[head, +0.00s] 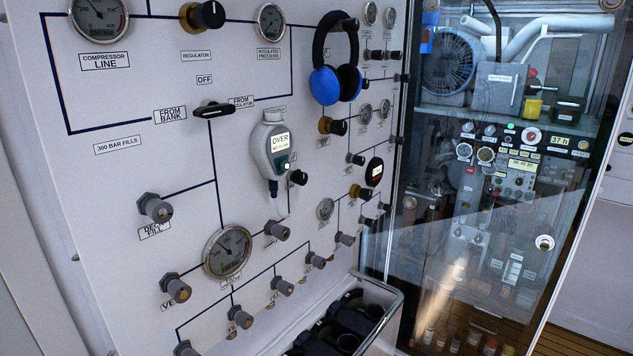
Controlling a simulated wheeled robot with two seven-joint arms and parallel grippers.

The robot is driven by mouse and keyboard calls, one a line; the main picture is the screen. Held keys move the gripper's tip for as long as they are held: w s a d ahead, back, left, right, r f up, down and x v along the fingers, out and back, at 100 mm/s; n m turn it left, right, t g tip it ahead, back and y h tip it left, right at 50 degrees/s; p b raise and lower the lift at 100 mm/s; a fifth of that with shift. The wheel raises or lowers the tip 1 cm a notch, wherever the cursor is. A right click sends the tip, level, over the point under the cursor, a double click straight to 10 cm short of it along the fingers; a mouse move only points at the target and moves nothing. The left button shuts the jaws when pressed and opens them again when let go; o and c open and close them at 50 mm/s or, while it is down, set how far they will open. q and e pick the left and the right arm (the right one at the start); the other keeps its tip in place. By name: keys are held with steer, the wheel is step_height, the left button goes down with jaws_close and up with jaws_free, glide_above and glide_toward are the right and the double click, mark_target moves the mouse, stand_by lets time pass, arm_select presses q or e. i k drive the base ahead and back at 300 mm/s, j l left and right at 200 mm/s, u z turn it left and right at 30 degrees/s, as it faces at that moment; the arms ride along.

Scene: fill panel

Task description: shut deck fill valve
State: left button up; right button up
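The white fill panel (100,190) takes up the left and middle of the head view. The deck fill valve (155,208) is a grey knob at the panel's left, just above a tilted label (153,231) that seems to read "DECK FILL". The knob partly covers that label. I cannot tell from its look whether the valve is open or shut. Neither of my grippers is in view, and nothing touches the valve.
A similar knob (176,289) sits below, beside a gauge (228,252). A black selector handle (214,109), a hanging white meter (277,150) and blue headphones (335,70) stick out from the panel. A railed bin (398,300) is below. A glass-fronted cabinet (500,200) stands right.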

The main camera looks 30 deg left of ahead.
mark_target(160, 212)
steer(key=u, duration=1.85)
steer(key=k+j, duration=0.05)
